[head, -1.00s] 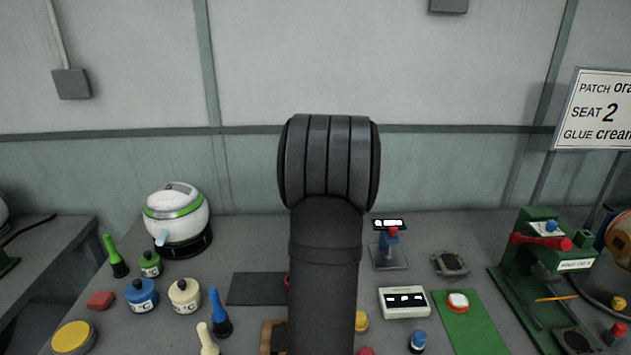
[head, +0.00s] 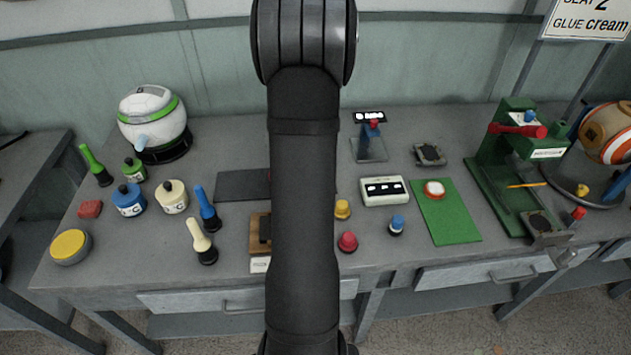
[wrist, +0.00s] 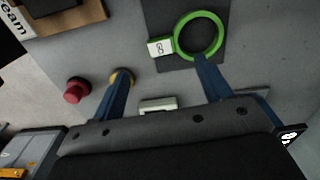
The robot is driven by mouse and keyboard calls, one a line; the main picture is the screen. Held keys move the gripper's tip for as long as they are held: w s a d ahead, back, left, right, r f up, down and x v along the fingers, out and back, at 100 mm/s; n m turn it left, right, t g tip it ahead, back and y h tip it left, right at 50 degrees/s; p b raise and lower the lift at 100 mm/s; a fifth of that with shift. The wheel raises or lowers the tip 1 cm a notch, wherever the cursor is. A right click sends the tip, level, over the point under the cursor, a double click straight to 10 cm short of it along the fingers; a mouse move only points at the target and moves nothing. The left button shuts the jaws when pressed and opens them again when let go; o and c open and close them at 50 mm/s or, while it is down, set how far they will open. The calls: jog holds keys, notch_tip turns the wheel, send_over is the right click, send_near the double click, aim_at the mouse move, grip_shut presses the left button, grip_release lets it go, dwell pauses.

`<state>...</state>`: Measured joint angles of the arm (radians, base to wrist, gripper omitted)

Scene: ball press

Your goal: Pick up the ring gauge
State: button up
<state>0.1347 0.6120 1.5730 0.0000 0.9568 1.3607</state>
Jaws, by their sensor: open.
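The ring gauge looks to be a green ring (wrist: 176,40) with a white tag (wrist: 160,46). It lies on a dark mat (wrist: 160,12) in the wrist view. My gripper (wrist: 161,68) shows there as two blue fingers, spread apart with nothing held between them. The right fingertip overlaps the lower edge of the ring in the picture; I cannot tell whether they touch. In the head view my arm covers the gripper and the green ring, and the dark mat (head: 235,185) shows only in part, with a sliver of red at the arm's edge.
Near the mat are a wooden block (head: 256,235), a yellow knob (head: 342,208), a red knob (head: 348,242) and a white box (head: 384,191). Bottles (head: 201,240) stand to the left. A green press (head: 515,150) stands at right, beside a green mat (head: 450,220).

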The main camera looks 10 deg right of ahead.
jog(key=f, duration=0.8)
jog(key=shift+w+d+f, duration=0.2)
jog(key=shift+d, duration=0.05)
jog(key=shift+c, duration=0.4)
jog(key=c, duration=1)
